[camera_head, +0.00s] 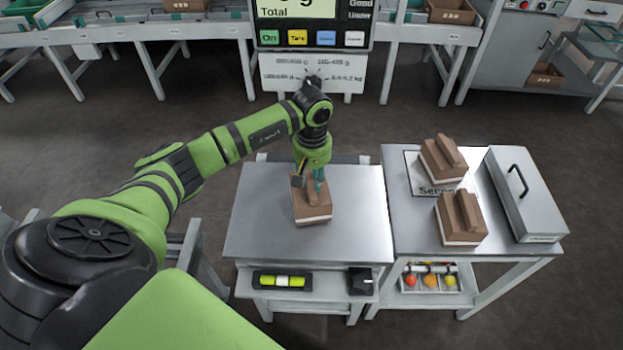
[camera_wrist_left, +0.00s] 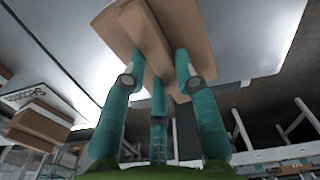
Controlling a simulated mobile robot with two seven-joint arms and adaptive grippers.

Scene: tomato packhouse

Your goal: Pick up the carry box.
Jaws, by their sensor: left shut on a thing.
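A brown carry box (camera_head: 312,211) with a ridge-like handle on top and a pale lower band is on the steel scale platform (camera_head: 262,235) in the head view. I cannot tell whether it touches the platform. My left gripper (camera_head: 318,184) comes down on it from above. In the left wrist view, the teal fingers of my left gripper (camera_wrist_left: 160,75) are shut on the handle of the carry box (camera_wrist_left: 110,25). Two more brown boxes of the same kind, one behind (camera_head: 436,163) and one in front (camera_head: 451,226), stand on the right table. My right gripper is not in view.
A steel case (camera_head: 528,190) with a black handle lies on the right table (camera_head: 407,237). A large display (camera_head: 313,25) stands behind the platform. A level-like green tool (camera_head: 282,281) lies on the lower front ledge. A small tray of fruit (camera_head: 407,288) sits under the right table.

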